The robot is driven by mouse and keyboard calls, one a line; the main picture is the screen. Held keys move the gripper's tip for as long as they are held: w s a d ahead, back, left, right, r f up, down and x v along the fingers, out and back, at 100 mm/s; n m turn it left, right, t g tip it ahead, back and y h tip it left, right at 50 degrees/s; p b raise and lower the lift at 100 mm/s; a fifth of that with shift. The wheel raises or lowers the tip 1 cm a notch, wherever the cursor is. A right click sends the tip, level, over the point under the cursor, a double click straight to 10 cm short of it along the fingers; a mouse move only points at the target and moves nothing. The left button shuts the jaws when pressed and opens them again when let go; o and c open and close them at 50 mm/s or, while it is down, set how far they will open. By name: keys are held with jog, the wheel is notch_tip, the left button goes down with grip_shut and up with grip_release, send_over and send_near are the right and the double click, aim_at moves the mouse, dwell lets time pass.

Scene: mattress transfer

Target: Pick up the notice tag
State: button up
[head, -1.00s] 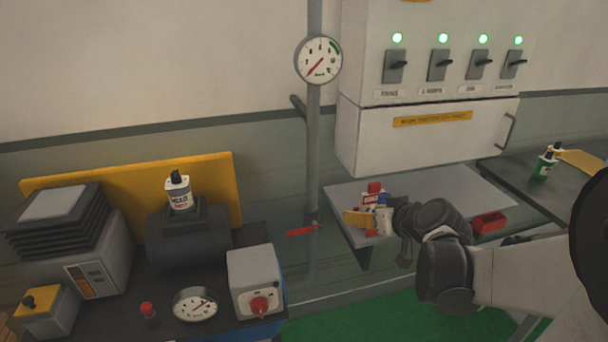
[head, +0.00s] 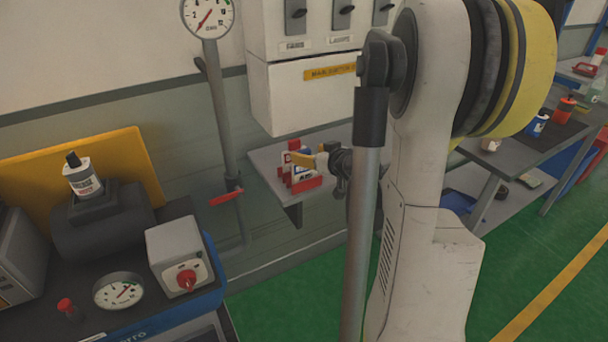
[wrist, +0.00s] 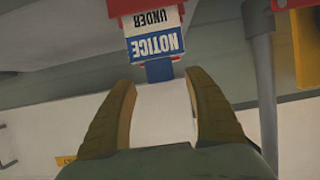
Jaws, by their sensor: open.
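The notice tag (wrist: 155,42) is blue and white with upside-down "NOTICE UNDER" lettering in the wrist view. Its upper part in that view meets a red holder. A blue end of the tag points toward my gripper (wrist: 158,82), which is open with one finger on each side of a clear gap. The tag's blue end is at the fingertips, not visibly clamped. In the head view my gripper (head: 312,158) is at the red rack (head: 304,184) on the wall shelf, its yellowish fingers among the tags. Small parts there are partly hidden.
The grey shelf (head: 270,160) sits below the white switch cabinet (head: 305,88). A pipe with a gauge (head: 208,14) and red lever (head: 226,197) stands to the left. My arm covers much of the middle. Machinery with a white-and-red box (head: 182,262) is at lower left.

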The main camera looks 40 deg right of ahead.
aim_at(306, 153)
jog(key=x, duration=0.3)
jog(key=shift+f+b, duration=0.1)
jog(key=shift+b, duration=0.25)
jog(key=shift+c, duration=0.5)
grip_shut()
